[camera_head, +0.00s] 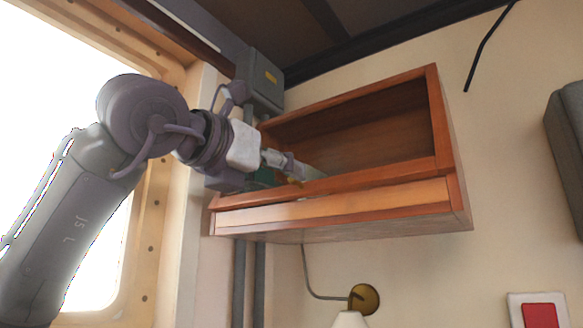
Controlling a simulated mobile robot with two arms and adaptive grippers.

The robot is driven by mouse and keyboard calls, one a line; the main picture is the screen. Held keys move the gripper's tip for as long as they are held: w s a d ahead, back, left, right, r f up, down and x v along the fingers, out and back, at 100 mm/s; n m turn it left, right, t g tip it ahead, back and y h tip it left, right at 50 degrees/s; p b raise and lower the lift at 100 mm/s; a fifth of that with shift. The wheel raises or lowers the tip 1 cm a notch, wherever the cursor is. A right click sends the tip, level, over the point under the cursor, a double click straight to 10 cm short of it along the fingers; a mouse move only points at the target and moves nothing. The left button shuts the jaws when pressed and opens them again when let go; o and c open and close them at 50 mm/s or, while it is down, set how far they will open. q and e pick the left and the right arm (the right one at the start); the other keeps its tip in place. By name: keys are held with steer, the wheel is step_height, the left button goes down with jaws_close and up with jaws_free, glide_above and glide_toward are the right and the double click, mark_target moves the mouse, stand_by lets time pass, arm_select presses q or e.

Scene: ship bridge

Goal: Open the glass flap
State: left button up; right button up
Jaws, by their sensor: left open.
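A wooden wall cabinet (466,160) hangs on the cream wall, with a reddish-brown frame around its front. The dark brown interior shows through the front. The glass of the flap is hard to make out; a pale, slightly greenish patch (316,172) shows just right of my gripper. A lighter wooden strip (340,205) runs along the cabinet's lower front. My left gripper (290,172) is open at the lower left of the cabinet front, close to the lower frame rail. I cannot tell whether it touches it. My wrist hides the cabinet's left end. My right gripper is not in view.
A grey box (260,82) is on the wall just above my left wrist. A bright window (60,70) is at the left. Below the cabinet are vertical conduits (249,285) and a brass-based lamp (364,299). A red-and-white wall panel (540,313) is at lower right.

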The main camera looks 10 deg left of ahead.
arm_select(q)
steer(key=shift+p+x, duration=0.4)
steer(key=shift+x, duration=1.3)
steer(key=shift+s, duration=0.1)
jaws_close()
